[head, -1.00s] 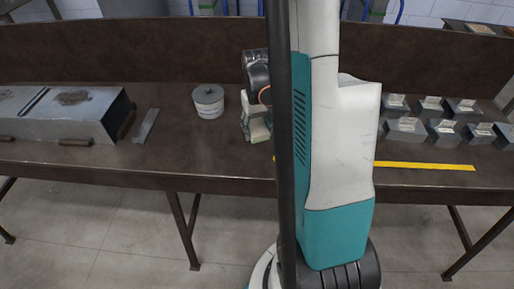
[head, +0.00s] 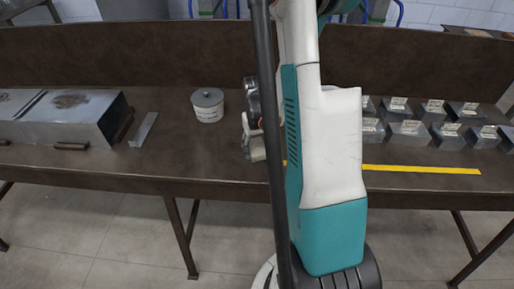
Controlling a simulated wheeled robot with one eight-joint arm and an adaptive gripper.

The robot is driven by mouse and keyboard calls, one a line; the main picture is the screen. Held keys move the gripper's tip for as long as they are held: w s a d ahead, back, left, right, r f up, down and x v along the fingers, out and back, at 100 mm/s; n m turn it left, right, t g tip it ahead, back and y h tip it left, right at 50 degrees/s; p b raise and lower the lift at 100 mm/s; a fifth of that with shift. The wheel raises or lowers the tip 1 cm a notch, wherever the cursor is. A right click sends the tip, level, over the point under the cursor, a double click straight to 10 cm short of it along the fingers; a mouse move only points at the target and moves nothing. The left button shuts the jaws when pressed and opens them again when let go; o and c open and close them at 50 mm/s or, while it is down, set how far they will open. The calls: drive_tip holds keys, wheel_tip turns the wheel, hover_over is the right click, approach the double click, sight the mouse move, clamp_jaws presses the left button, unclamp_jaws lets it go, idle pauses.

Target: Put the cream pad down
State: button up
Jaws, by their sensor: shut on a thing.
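My gripper (head: 251,137) is partly hidden behind my dark column and my arm in the head view. It is shut on the cream pad (head: 258,150), a small pale block at its lower end, of which only the left part shows. The pad is over the brown workbench (head: 190,165), towards its front half and just left of the yellow strip. I cannot tell whether the pad touches the bench top.
A lidded white pot (head: 208,108) stands left of my gripper. Further left are a loose grey metal strip (head: 143,130) and a large sheet-metal duct (head: 70,118). Several labelled grey blocks (head: 408,130) stand at the right, behind the yellow strip (head: 420,169). The bench below the pot is clear.

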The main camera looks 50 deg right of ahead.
sight(257, 147)
drive_tip(key=shift+f, duration=0.2)
drive_tip(key=o, duration=1)
drive_tip(key=shift+c, duration=0.2)
drive_tip(key=shift+o, duration=1.3)
wheel_tip(257, 147, up, 13)
drive_tip(key=p, duration=0.4)
drive_tip(key=shift+f+p, duration=0.2)
drive_tip(key=shift+p, duration=0.1)
